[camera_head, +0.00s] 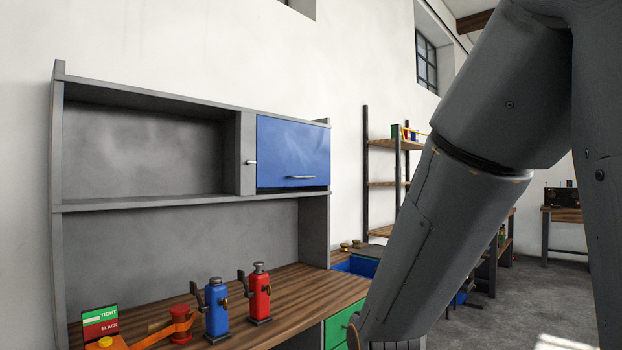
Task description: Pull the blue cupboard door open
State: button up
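The blue cupboard door (292,150) is at the right end of the grey upper shelf unit. It has a silver horizontal handle (303,177) near its lower edge. The door looks shut or very nearly so, with a dark strip showing beneath it. A small silver knob (250,162) sits on the grey panel just left of it. My arm fills the right of the view, and its far end runs off the bottom edge. My gripper is out of view.
Blue (216,308) and red (260,292) dynamos stand on the wooden bench (290,290). A red spool (181,325) with an orange belt and a TIGHT/SLACK sign (101,325) are at the left. A green drawer front (340,322) is below. A shelf rack (383,184) stands behind.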

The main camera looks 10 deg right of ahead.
aim_at(289, 154)
jog(key=z, duration=0.9)
jog(key=i, duration=0.65)
jog(key=u, duration=0.55)
jog(key=i, duration=0.55)
jog(key=u, duration=0.6)
